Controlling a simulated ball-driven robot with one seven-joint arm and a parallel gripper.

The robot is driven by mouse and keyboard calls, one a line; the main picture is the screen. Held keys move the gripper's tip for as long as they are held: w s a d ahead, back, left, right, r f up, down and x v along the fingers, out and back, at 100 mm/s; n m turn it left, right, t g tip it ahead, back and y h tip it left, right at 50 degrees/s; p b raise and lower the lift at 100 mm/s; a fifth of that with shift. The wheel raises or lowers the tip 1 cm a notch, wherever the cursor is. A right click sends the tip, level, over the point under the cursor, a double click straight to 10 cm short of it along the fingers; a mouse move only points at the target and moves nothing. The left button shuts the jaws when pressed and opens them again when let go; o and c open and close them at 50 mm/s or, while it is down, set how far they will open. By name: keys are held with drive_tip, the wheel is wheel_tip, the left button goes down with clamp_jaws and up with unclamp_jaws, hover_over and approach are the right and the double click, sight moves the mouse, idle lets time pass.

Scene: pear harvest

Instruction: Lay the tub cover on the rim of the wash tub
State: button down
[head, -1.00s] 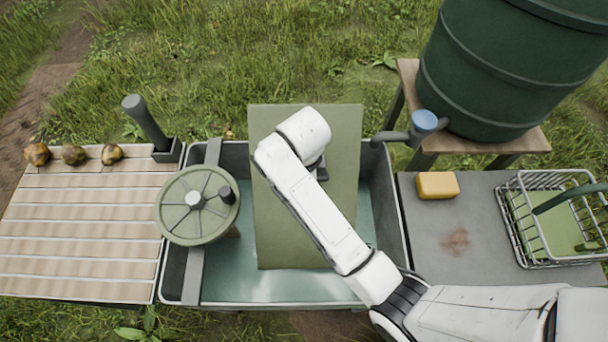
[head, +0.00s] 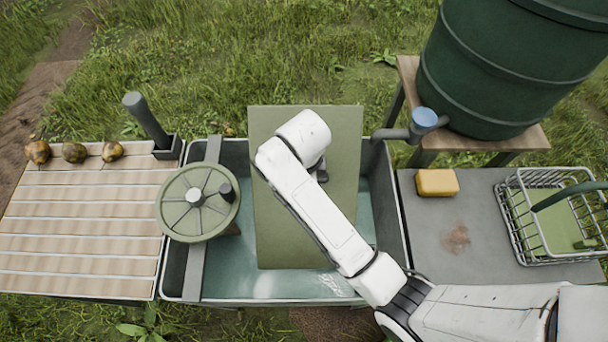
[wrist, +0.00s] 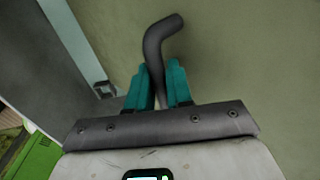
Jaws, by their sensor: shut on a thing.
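The tub cover (head: 272,228) is a flat olive-green rectangular panel over the middle of the wash tub (head: 395,230), a grey-walled basin with green-tinted water. Its far edge extends past the tub's back rim in the picture, and water shows in front of its near edge. I cannot tell whether it touches the rim or hangs above it. In the wrist view, the teal fingers of my gripper (wrist: 159,78) are shut on the cover's dark bent handle (wrist: 160,35). In the head view my arm hides the fingers and most of the handle.
A round spoked wheel (head: 180,224) with a knob sits over the tub's left end beside a grey crossbar (head: 196,272). A slatted board with several pears stands left. A blue-topped tap (head: 424,120), yellow sponge (head: 437,183) and wire basket (head: 515,225) are right.

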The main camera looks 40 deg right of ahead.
drive_tip(key=shift+s+a+f+p, duration=0.2)
drive_tip(key=shift+s+a+p, duration=0.2)
drive_tip(key=shift+s+a, duration=0.5)
drive_tip(key=shift+s+a+f+p, duration=0.15)
drive_tip(key=shift+s+a+p, duration=0.3)
drive_tip(key=shift+s, duration=0.6)
idle(1.1)
drive_tip(key=shift+a, duration=0.1)
drive_tip(key=c, duration=0.9)
unclamp_jaws()
drive_tip(key=shift+c, duration=0.2)
wheel_tip(320, 180, up, 11)
drive_tip(key=p, duration=0.3)
drive_tip(key=shift+s+a, duration=0.3)
drive_tip(key=shift+s, duration=0.15)
drive_tip(key=shift+f, duration=0.15)
